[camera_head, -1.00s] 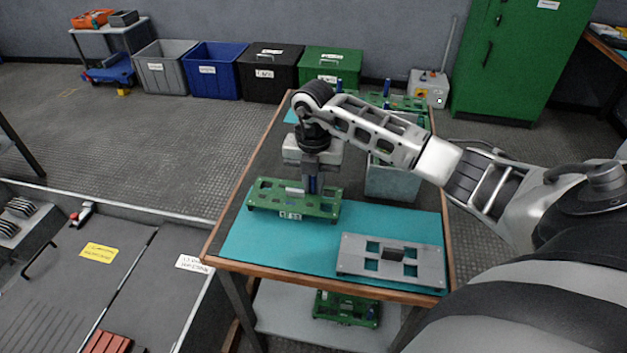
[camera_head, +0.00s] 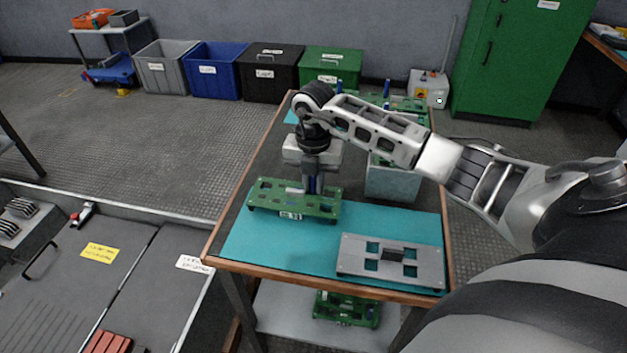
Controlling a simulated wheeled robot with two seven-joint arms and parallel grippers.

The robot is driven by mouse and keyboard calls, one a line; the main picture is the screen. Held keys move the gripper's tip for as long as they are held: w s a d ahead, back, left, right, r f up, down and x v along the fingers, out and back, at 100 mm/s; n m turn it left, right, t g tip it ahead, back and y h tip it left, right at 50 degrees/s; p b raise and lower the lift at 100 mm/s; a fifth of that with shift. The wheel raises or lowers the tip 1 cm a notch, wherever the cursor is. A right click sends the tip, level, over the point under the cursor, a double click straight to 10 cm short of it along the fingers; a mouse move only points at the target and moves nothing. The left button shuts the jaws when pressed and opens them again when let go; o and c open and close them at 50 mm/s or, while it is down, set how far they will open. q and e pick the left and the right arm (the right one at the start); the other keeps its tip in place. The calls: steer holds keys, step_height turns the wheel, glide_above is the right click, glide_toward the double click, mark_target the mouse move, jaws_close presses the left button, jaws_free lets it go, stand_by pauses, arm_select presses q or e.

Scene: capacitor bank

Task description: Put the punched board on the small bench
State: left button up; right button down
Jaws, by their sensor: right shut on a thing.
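A green punched board (camera_head: 265,197) with cut-out holes and a small white label on its front edge is at the left part of the teal mat. The bench (camera_head: 222,240) has a wood-edged top under the teal mat. A grey plate with square holes (camera_head: 420,268) lies at the mat's front right. My left gripper is not in view.
A grey bin (camera_head: 392,184) stands behind the mat, partly behind my right arm. Another green board (camera_head: 408,103) is at the bench's far end. A green board (camera_head: 346,308) sits on the lower shelf. Bare teal mat (camera_head: 290,245) lies in front of the held board.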

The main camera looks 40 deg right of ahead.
steer(key=shift+f+b, duration=0.4)
steer(key=shift+f, duration=0.25)
stand_by(0.8)
steer(key=c, duration=1.3)
jaws_free()
steer(key=shift+c, duration=0.2)
